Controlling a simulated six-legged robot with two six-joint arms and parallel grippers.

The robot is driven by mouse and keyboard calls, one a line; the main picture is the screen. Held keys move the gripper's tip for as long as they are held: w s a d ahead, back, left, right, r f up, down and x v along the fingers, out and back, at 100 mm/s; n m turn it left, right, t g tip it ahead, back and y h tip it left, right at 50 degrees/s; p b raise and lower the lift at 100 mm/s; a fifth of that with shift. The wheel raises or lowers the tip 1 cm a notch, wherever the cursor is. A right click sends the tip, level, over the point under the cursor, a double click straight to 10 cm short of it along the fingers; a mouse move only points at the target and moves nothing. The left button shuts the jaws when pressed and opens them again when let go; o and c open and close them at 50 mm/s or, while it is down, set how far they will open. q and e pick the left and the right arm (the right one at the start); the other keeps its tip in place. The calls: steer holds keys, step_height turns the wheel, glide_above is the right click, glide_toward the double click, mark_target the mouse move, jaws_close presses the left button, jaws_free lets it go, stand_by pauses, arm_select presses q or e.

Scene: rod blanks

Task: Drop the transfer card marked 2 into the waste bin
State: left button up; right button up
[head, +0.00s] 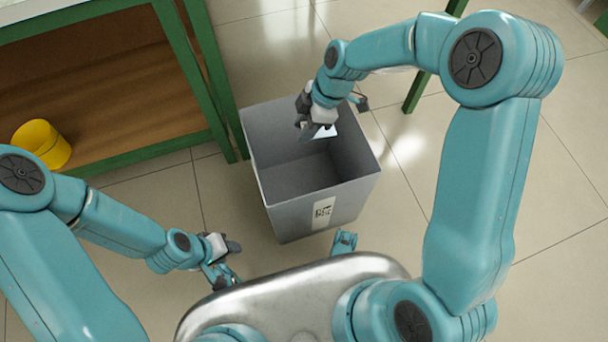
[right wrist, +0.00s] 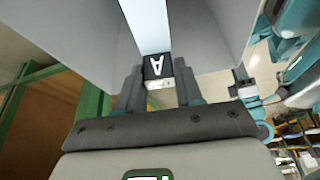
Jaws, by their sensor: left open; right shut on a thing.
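The grey open-topped waste bin (head: 285,214) stands on the floor in front of me, with a pale label on its near wall. My right gripper (head: 314,122) is over the bin's far part, shut on a white card (head: 326,132). In the right wrist view the card (right wrist: 147,25) sits between the fingers (right wrist: 158,88). Its black end patch bears a white mark that looks like an upside-down A; I see no 2. The bin's grey walls rise around it in that view. My left gripper (head: 229,262) is open and empty, low to the left of the bin.
A green-framed bench (head: 215,85) with a brown shelf (head: 120,95) stands left of the bin. A yellow round container (head: 41,144) is on the shelf. Tiled floor (head: 540,190) is clear to the right.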

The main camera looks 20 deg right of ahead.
steer(key=o, duration=0.9)
steer(key=shift+r, duration=0.1)
steer(key=p+v, duration=0.5)
steer(key=v, duration=1.1)
steer(key=shift+r+p, duration=0.1)
steer(key=shift+p, duration=0.25)
